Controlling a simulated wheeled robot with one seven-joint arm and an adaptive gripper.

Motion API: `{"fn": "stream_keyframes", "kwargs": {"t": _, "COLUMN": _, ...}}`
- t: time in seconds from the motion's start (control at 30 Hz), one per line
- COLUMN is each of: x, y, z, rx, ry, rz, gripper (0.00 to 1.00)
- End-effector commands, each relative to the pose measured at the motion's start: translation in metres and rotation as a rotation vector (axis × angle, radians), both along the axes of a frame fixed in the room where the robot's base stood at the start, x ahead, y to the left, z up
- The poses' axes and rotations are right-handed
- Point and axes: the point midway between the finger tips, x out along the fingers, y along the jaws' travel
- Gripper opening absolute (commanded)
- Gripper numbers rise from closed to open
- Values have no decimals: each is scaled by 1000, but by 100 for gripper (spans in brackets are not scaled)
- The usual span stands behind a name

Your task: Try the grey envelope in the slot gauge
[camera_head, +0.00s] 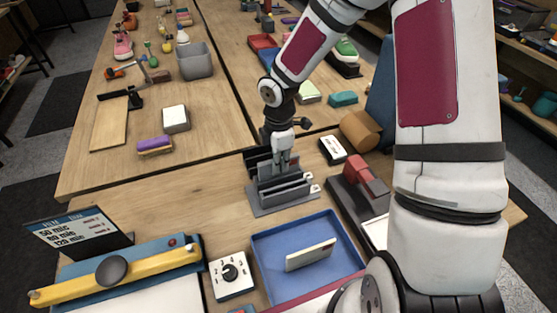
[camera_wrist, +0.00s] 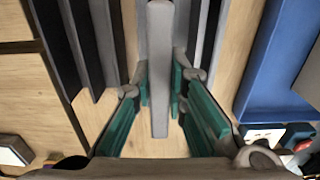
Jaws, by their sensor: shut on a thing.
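My gripper (camera_head: 284,166) points down into a grey slotted rack (camera_head: 268,209), which seems to be the slot gauge. In the wrist view, the gripper's teal-padded fingers (camera_wrist: 160,95) are shut on a thin grey slab (camera_wrist: 160,45), seen edge-on, which seems to be the grey envelope. Dark slots and grey walls of the rack (camera_wrist: 92,45) run parallel to it on the left. I cannot tell whether the slab's lower edge is inside a slot; the fingers and rack walls hide it.
A blue tray (camera_head: 262,262) with a pale upright panel (camera_head: 310,255) lies in front of the rack. A white dial box (camera_head: 232,272) is at its left. A dark stand with a red block (camera_head: 360,172) and a white box (camera_head: 332,149) are right. Bare table lies left of the rack.

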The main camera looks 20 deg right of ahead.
Motion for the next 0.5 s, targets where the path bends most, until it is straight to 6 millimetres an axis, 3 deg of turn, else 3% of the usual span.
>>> {"fn": "stream_keyframes", "kwargs": {"t": 0.5, "x": 0, "y": 0, "z": -10, "rx": -1, "ry": 0, "rz": 2, "gripper": 0}}
